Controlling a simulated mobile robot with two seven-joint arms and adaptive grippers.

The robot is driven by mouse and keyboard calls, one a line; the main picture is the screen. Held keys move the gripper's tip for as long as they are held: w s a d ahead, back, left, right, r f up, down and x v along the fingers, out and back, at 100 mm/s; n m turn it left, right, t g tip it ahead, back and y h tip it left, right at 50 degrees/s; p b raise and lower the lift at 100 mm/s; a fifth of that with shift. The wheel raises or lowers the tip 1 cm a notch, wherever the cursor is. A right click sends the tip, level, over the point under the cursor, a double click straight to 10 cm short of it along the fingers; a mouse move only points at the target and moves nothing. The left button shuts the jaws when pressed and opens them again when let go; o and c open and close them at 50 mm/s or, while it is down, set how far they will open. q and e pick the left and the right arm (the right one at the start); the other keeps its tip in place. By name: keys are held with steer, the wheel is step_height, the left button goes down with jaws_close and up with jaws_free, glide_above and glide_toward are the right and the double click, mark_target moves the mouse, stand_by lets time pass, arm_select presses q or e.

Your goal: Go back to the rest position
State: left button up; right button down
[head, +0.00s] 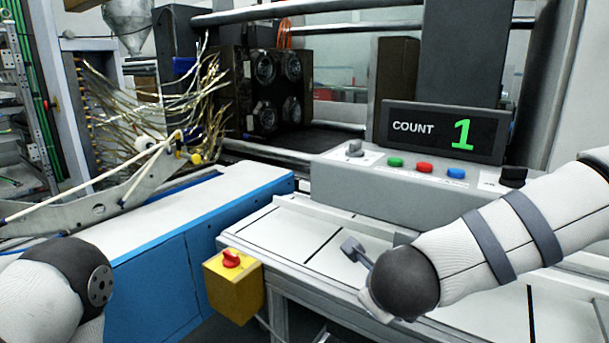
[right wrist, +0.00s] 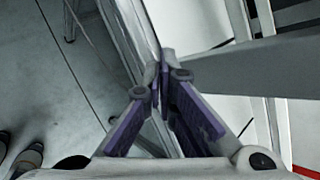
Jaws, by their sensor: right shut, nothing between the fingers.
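My right arm (head: 520,230) comes in from the right over the pale worktable, below the control panel. The counter display (head: 445,132) reads COUNT 1.
The grey control panel (head: 375,185) carries green (head: 395,162), red (head: 425,168) and blue (head: 456,173) buttons. A yellow box (head: 233,290) with a red knob (head: 231,259) sits at the worktable's front corner. A blue-sided cabinet (head: 165,285) stands to the left.

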steer(key=s+d+f+n+g+y, duration=0.2)
steer(key=s+f+n+g, duration=0.2)
steer(key=s+f+n, duration=1.45)
steer(key=s+d+f+n+g, duration=0.3)
steer(key=s+n, duration=0.1)
steer(key=s, duration=0.6)
steer(key=s+d+f+n+g, duration=0.3)
steer(key=s+d+f+n, duration=0.1)
steer(key=s, duration=0.6)
steer(key=shift+s+n, duration=0.15)
steer(key=shift+n, duration=0.5)
